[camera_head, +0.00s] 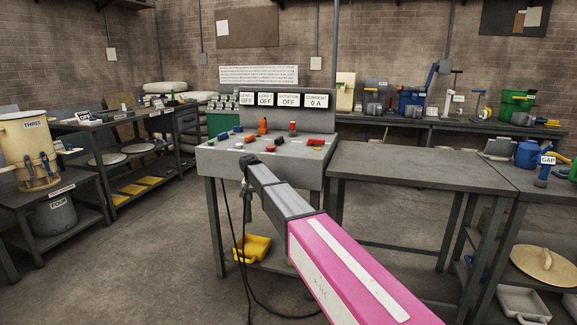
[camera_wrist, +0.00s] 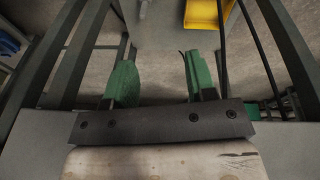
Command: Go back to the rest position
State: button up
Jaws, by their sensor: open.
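My gripper (camera_wrist: 160,78) shows in the wrist view as two green fingers standing apart with a clear gap. Nothing is held between them; the floor shows through. In the head view my pink and grey arm reaches forward from the lower right toward the grey control console (camera_head: 265,163). The arm's far end overlaps the front edge of the console. The fingers cannot be made out clearly in the head view.
A yellow tray (camera_head: 252,247) lies low under the console; a yellow tray (camera_wrist: 205,12) also shows in the wrist view. Dark cables hang beside my arm. A bare workbench (camera_head: 415,172) stands right of the console. Shelving (camera_head: 125,155) stands at left, with open floor before it.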

jog(key=s+d+f+g, duration=0.1)
jog(key=s+d+f, duration=0.4)
jog(key=s+d, duration=0.5)
jog(key=s+d+f, duration=0.6)
jog(key=s+d, duration=0.2)
jog(key=d, duration=0.3)
jog(key=s+d+f, duration=0.2)
jog(key=s+d, duration=0.4)
jog(key=s, duration=0.3)
jog(key=s+d+f+n+g+y, duration=0.1)
jog(key=s+d+f, duration=0.2)
jog(key=s+d, duration=0.3)
jog(key=s, duration=0.4)
jog(key=shift+d+n, duration=0.3)
jog(key=shift+d, duration=0.05)
